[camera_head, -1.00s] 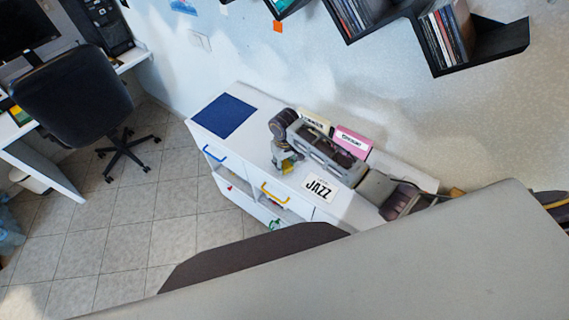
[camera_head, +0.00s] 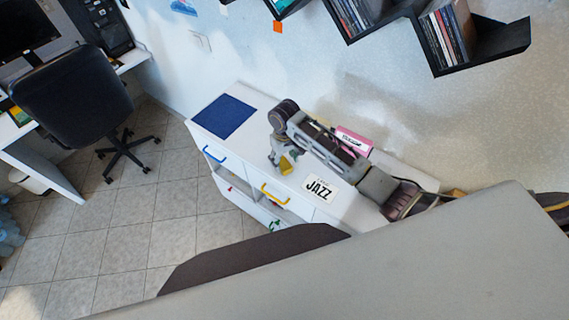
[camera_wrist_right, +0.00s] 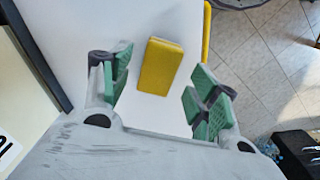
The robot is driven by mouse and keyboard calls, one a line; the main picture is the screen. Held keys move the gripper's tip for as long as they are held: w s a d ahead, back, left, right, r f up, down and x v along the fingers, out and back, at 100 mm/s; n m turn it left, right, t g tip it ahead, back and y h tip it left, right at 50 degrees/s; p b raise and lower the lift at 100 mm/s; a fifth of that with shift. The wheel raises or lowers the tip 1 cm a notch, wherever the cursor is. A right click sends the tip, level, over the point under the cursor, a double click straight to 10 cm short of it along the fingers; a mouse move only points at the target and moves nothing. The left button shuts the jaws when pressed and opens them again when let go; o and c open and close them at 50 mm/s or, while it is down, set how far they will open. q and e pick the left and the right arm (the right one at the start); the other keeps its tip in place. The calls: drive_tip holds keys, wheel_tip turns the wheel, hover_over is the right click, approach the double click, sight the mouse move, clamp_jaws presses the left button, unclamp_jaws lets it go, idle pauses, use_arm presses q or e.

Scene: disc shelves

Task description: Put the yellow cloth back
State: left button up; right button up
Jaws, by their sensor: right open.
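The yellow cloth (camera_wrist_right: 160,66) looks like a small folded block in the right wrist view. It lies on the white cabinet top, ahead of and between the spread green fingers of my right gripper (camera_wrist_right: 158,88), which is open and not closed on it. In the head view my right gripper (camera_head: 281,158) hangs over the front part of the cabinet top, with the yellow cloth (camera_head: 286,166) showing partly beside its fingers. My left gripper is not in view.
The white cabinet (camera_head: 247,157) has blue and yellow handles at its front. A dark blue mat (camera_head: 224,116) lies on its left end. Black disc shelves (camera_head: 477,48) hang above.

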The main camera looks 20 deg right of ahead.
sight(284, 165)
wheel_tip(284, 165, up, 9)
drive_tip(key=b, duration=0.1)
drive_tip(key=shift+f, duration=0.15)
drive_tip(key=shift+s, duration=0.1)
idle(0.8)
